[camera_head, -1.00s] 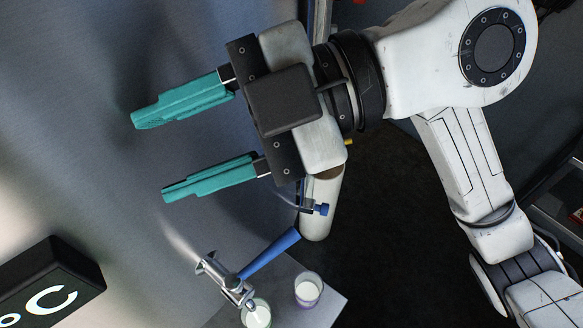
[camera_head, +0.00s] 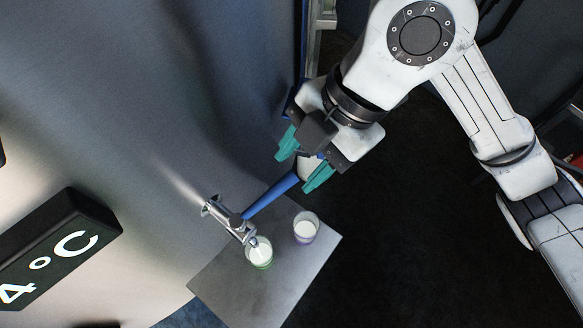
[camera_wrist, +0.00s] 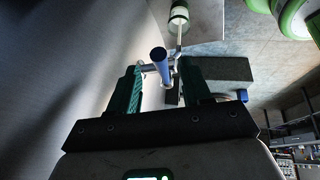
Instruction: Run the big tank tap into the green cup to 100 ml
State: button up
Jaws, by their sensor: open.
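The tank tap (camera_head: 229,219) is metal and sticks out of the tank wall, with a long blue handle (camera_head: 270,194) pointing up and to the right. The green cup (camera_wrist: 179,14) lies beyond.
A purple-banded cup (camera_head: 305,229) with white liquid stands right of the green cup on the grey shelf (camera_head: 240,295). A dark temperature display (camera_head: 60,250) juts from the tank wall at left.

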aim_at(291, 176)
jog(key=shift+x, duration=1.95)
jog(key=shift+c, duration=0.2)
grip_shut()
